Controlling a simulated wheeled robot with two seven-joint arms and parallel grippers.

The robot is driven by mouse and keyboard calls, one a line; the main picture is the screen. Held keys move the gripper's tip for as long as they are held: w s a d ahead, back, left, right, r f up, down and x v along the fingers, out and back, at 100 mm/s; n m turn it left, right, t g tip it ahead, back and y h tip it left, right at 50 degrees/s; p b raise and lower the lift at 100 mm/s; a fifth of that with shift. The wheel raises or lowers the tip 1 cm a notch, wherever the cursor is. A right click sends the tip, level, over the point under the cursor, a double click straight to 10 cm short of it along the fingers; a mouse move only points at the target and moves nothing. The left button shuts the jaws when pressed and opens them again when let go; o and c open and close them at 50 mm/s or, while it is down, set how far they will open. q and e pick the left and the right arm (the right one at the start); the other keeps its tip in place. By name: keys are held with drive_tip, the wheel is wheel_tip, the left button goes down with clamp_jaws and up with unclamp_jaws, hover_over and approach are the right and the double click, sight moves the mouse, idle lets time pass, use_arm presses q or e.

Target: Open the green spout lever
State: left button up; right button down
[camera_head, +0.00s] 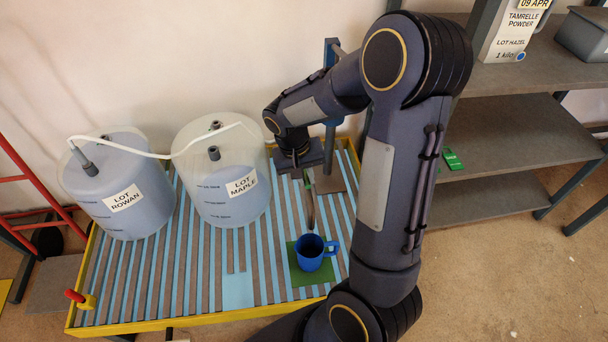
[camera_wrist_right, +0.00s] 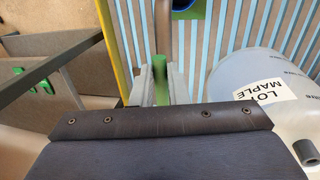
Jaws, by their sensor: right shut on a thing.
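The green spout lever (camera_wrist_right: 160,68) stands between the two fingers of my right gripper (camera_wrist_right: 161,88) in the right wrist view. The fingers are shut on it. In the head view my right gripper (camera_head: 304,174) points down above the spout, and only a sliver of the green lever (camera_head: 309,181) shows beside it. The brown spout (camera_head: 311,212) hangs below the gripper, over a blue mug (camera_head: 309,253). The mug stands upright on a green mat (camera_head: 297,276). My left gripper is not in view.
Two translucent drums, Lot Rowan (camera_head: 118,187) and Lot Maple (camera_head: 222,175), stand left of the spout, joined by a white hose (camera_head: 150,152). The slatted tray (camera_head: 180,290) has a yellow rim. A blue post (camera_head: 330,140) rises behind my gripper. Shelves (camera_head: 510,140) stand at right.

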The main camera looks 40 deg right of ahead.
drive_tip(key=c, duration=1.4)
unclamp_jaws()
wheel_tip(320, 180, up, 8)
drive_tip(key=a+p, duration=0.1)
drive_tip(key=p, duration=0.1)
drive_tip(key=shift+w+a+f, duration=0.15)
drive_tip(key=shift+w, duration=0.2)
drive_tip(key=s+a+r+n+t+y, duration=0.25)
drive_tip(key=s+a+r, duration=0.2)
drive_tip(key=s, duration=0.35)
drive_tip(key=s+a+r+n+t+y, duration=0.1)
drive_tip(key=s+a+r+t+y, duration=0.25)
drive_tip(key=s+a, duration=0.35)
wheel_tip(320, 180, up, 14)
drive_tip(key=s+p, duration=0.1)
drive_tip(key=p, duration=1.4)
drive_tip(key=shift+s+r+t, duration=0.15)
drive_tip(key=shift+r+t, duration=0.1)
drive_tip(key=shift+t, duration=0.05)
